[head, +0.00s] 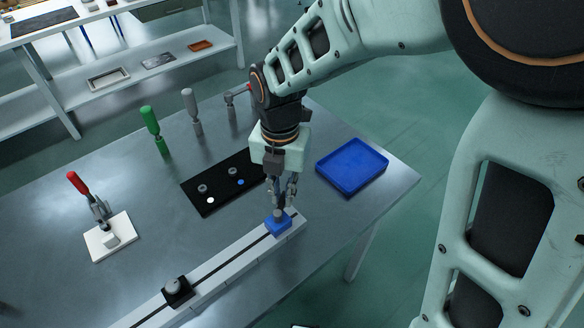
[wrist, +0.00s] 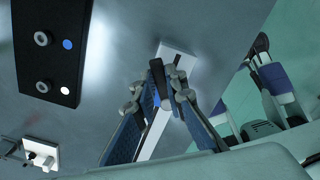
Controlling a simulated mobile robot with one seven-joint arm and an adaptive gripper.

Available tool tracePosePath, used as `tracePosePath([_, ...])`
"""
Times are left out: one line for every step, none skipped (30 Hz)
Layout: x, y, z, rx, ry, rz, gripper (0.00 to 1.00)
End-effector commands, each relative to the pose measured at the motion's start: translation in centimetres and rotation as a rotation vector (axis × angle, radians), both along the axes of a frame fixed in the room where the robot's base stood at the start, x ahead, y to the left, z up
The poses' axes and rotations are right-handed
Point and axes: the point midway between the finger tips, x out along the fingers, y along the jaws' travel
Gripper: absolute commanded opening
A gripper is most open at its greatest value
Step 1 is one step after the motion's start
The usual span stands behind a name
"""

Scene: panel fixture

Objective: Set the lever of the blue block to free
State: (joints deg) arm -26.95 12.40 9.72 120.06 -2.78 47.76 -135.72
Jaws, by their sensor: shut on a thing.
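The blue block (head: 277,226) sits on the grey rail (head: 235,257) near its far right end. Only a sliver of blue (wrist: 157,100) shows there. The fingers hide most of the lever, so I cannot tell its setting.
A black block (head: 177,291) with a round grey knob sits lower on the rail. A black panel (head: 217,194), a blue tray (head: 352,167), a red-handled clamp (head: 90,200) on a white plate and a green-handled tool (head: 153,128) stand on the table around the rail.

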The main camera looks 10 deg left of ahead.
Motion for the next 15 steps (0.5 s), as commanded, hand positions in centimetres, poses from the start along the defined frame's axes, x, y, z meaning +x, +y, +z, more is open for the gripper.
tracePosePath([0.0, 0.0, 0.1, 0.0, 0.0, 0.007, 0.0])
tracePosePath([0.0, 0.1, 0.1, 0.0, 0.0, 0.017, 0.0])
tracePosePath([0.0, 0.1, 0.1, -0.001, 0.001, 0.038, 0.0])
tracePosePath([0.0, 0.2, 0.2, -0.001, 0.001, 0.059, 0.0])
tracePosePath([0.0, 0.3, 0.2, -0.001, 0.001, 0.083, 0.0])
tracePosePath([0.0, 0.4, 0.3, -0.001, 0.0, 0.115, 0.0])
tracePosePath([0.0, 0.5, 0.3, 0.0, 0.0, 0.138, 0.0])
tracePosePath([0.0, 0.6, 0.3, 0.0, 0.001, 0.159, 0.0])
tracePosePath([0.0, 0.7, 0.2, 0.0, 0.002, 0.188, 0.0])
tracePosePath([-0.1, 0.8, 0.2, 0.0, 0.002, 0.21, 0.0])
tracePosePath([-0.1, 0.9, 0.2, -0.001, 0.002, 0.227, 0.0])
tracePosePath([-0.1, 0.9, 0.2, -0.001, 0.001, 0.25, 0.0])
tracePosePath([-0.1, 1.0, 0.2, -0.001, 0.001, 0.263, 0.0])
tracePosePath([-0.1, 1.0, 0.2, -0.001, 0.0, 0.274, 0.0])
tracePosePath([-0.1, 1.1, 0.1, 0.0, 0.0, 0.286, 0.0])
